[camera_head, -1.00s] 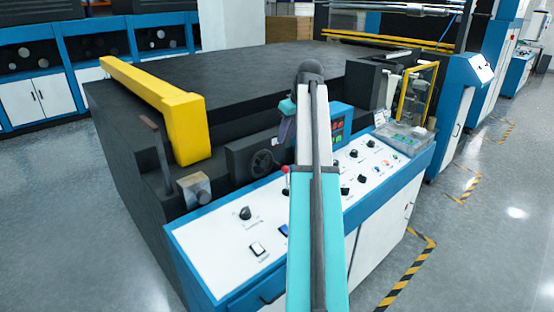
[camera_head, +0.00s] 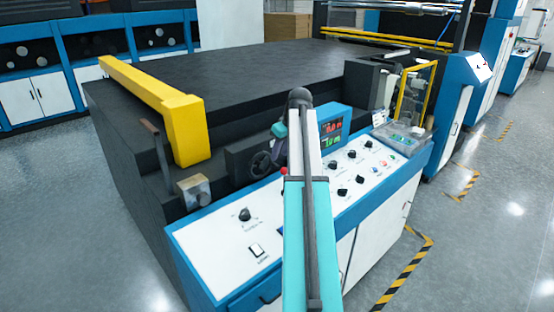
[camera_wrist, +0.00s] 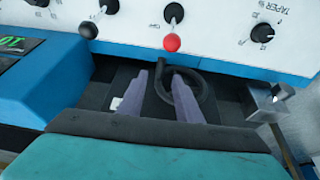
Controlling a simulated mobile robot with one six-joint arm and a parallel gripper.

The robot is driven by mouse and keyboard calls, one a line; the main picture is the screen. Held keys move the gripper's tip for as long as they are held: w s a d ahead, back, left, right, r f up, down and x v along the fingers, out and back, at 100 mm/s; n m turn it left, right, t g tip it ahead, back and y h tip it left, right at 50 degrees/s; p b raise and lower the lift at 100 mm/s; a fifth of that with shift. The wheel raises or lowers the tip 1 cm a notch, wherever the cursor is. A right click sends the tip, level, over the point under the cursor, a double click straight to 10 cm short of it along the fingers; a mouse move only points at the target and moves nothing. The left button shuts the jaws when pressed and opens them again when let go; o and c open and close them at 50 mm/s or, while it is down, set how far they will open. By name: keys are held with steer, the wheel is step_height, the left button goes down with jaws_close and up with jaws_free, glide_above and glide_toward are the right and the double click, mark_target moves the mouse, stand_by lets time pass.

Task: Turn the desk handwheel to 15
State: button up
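The handwheel (camera_head: 266,164) is a small dark wheel on the dark front of the desk machine, left of the digital display. In the wrist view the handwheel (camera_wrist: 203,76) shows as a black ring, partly hidden by a finger. My gripper (camera_wrist: 159,74) is open, with its two grey-purple fingers apart. The right finger overlaps the ring, and the ring's left rim shows between the fingers. I cannot tell whether they touch it. In the head view my arm hides much of the gripper. No scale on the wheel is readable.
A blue display box (camera_head: 334,129) with red and green digits stands right of the wheel. The white control panel (camera_head: 215,255) carries knobs and switches. A red-knobbed lever (camera_wrist: 172,42) sits close to the fingertips. A yellow bar (camera_head: 150,95) lies at the left.

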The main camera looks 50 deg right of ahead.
mark_target(277, 165)
steer(key=shift+p+x, duration=0.75)
steer(key=shift+x, duration=2)
jaws_close()
